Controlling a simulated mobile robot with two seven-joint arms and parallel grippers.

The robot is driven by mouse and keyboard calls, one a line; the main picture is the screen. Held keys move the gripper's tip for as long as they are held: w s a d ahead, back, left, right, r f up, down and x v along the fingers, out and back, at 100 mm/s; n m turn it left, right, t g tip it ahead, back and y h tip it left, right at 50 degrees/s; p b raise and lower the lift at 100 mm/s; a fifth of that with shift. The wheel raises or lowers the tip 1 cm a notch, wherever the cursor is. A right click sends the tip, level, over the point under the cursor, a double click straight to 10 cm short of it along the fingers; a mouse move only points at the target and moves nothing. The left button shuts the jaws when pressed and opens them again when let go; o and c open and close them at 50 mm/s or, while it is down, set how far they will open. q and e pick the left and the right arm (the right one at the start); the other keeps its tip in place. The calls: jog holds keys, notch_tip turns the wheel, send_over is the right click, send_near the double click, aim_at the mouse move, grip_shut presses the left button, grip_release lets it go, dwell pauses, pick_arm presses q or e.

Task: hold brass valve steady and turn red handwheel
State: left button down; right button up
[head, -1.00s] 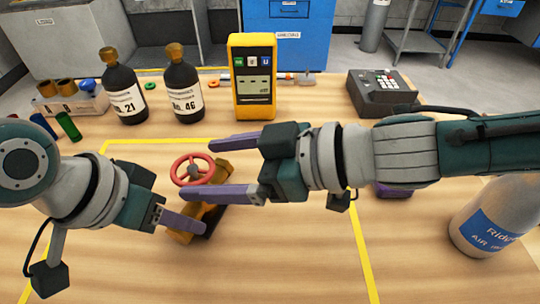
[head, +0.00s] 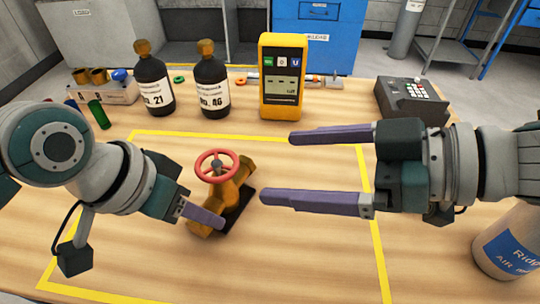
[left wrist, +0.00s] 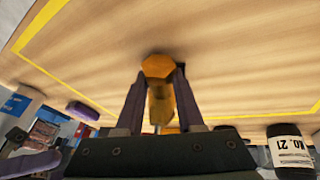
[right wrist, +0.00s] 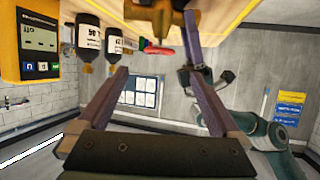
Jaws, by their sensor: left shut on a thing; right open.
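The brass valve (head: 235,193) lies in the taped area on a dark base, with the red handwheel (head: 217,166) on top. My left gripper (head: 207,216) is shut on the valve's near-left end. In the left wrist view its fingers (left wrist: 158,88) press both sides of the hexagonal brass end. My right gripper (head: 277,168) is open and empty, to the right of the handwheel and apart from it. In the right wrist view, the valve (right wrist: 155,14) and the handwheel (right wrist: 162,51) show beyond the open fingers (right wrist: 157,72).
Two dark bottles (head: 154,88) (head: 212,88) and a yellow meter (head: 283,80) stand behind the taped area. A grey keypad device (head: 412,98) is at back right, a white canister (head: 508,245) at front right. A vial rack (head: 105,90) is at back left. The front table is clear.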

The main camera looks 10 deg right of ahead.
jog(key=w+r+m+t+h, duration=0.25)
jog(key=w+m, duration=0.35)
jog(key=m, duration=0.3)
jog(key=m+g+y, duration=0.3)
jog(key=m, duration=2.4)
send_near(220, 163)
jog(key=shift+h, duration=0.25)
jog(key=x, duration=1)
jog(key=shift+a+r, duration=0.1)
jog(key=shift+a, duration=0.15)
jog(key=shift+t, duration=0.25)
jog(key=c, duration=1.3)
